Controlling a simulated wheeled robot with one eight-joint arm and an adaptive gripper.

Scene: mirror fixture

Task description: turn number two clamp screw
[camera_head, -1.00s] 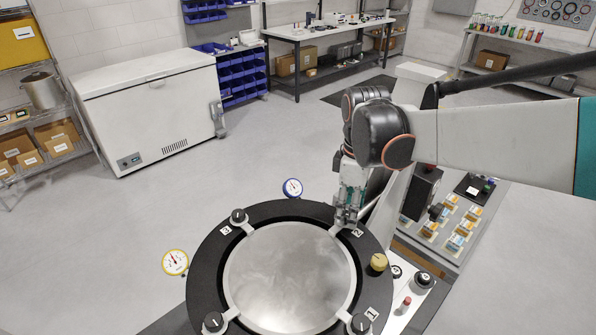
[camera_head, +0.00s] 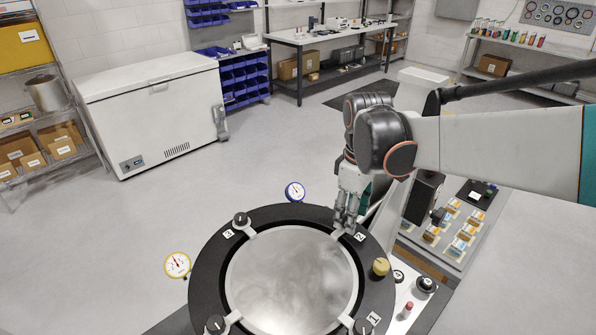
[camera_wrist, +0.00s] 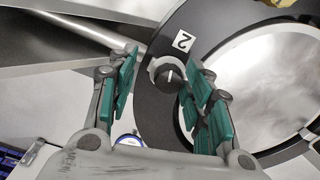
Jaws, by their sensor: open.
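The number two clamp screw (camera_wrist: 169,76) is a dark round knob with a pale line across its top, on the black ring (camera_wrist: 153,118) beside the label "2" (camera_wrist: 183,41). My gripper (camera_wrist: 163,60) is open, and its green-padded fingers show on either side of the knob in the wrist view. I cannot tell whether either finger touches it. In the head view my gripper (camera_head: 346,222) points down at the ring's upper right, next to the "2" label (camera_head: 360,237), and hides the screw. The round mirror (camera_head: 290,280) lies inside the ring.
Other clamp screws stand at label 3 (camera_head: 240,219), near label 1 (camera_head: 362,327) and at the lower left (camera_head: 215,325). A brass knob (camera_head: 381,266) sits on the ring's right. Blue (camera_head: 295,191) and yellow (camera_head: 177,264) dial gauges flank the ring.

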